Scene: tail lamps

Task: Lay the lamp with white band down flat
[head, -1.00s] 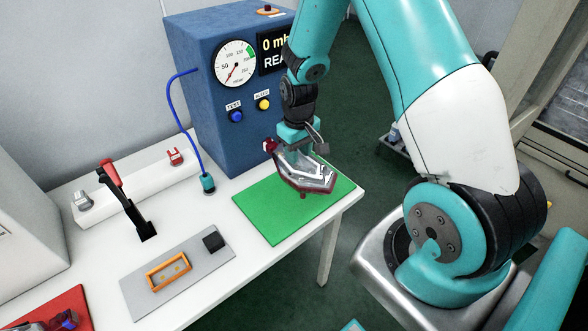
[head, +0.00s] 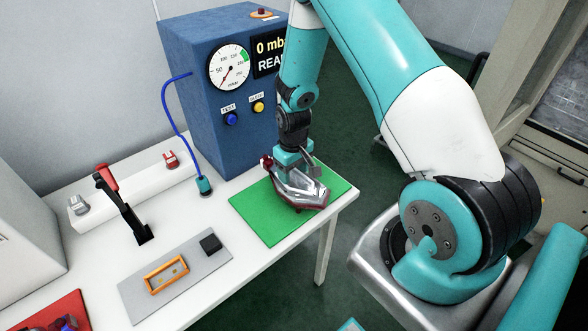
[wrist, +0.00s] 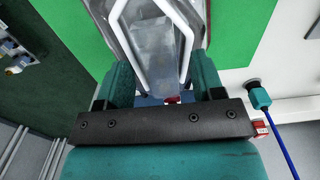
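The lamp with the white band (head: 300,190) is a clear and silver lens with a dark red edge. It lies about flat at the green mat (head: 262,221); whether its whole underside touches the mat I cannot tell. My gripper (head: 297,168) is above its back part, shut on it. In the wrist view, the lamp (wrist: 155,48) extends forward from between the two teal fingers, its white band forming an angular outline. The fingers hide part of its near end, where a bit of red shows.
The blue test box (head: 215,130) with gauge stands close behind the mat. A blue hose with a teal plug (head: 204,187) is to the left. A grey plate (head: 177,277) with an orange frame, a black lever (head: 122,215) and a red mat (head: 60,312) are farther left.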

